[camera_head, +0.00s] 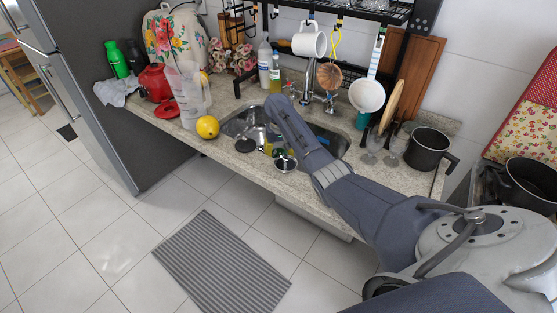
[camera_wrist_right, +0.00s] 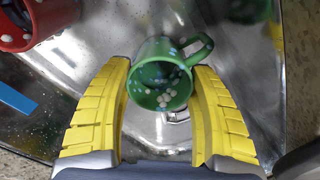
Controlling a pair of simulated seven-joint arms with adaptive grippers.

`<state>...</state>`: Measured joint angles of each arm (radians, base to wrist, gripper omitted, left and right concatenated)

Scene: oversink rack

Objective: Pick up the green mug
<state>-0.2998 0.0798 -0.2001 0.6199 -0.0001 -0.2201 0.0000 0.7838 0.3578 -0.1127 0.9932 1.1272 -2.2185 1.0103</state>
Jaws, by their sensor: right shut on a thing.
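The green mug (camera_wrist_right: 155,88) shows in the right wrist view with its mouth towards the camera, its handle at the upper right and small pale spots inside. My right gripper (camera_wrist_right: 162,68) has its yellow fingers on either side of the mug, shut on it. The metal sink surface lies behind the mug; I cannot tell whether the mug touches it. In the head view my right arm reaches over the sink (camera_head: 240,123) and hides part of it. My left gripper is not in view.
A red mug (camera_wrist_right: 35,20) with white dots lies at the left of the wrist view, near a blue strip (camera_wrist_right: 14,92). A yellow lemon-like fruit (camera_head: 207,127) and a clear pitcher (camera_head: 188,95) stand left of the sink. Glasses and a black pot (camera_head: 427,149) stand to the right.

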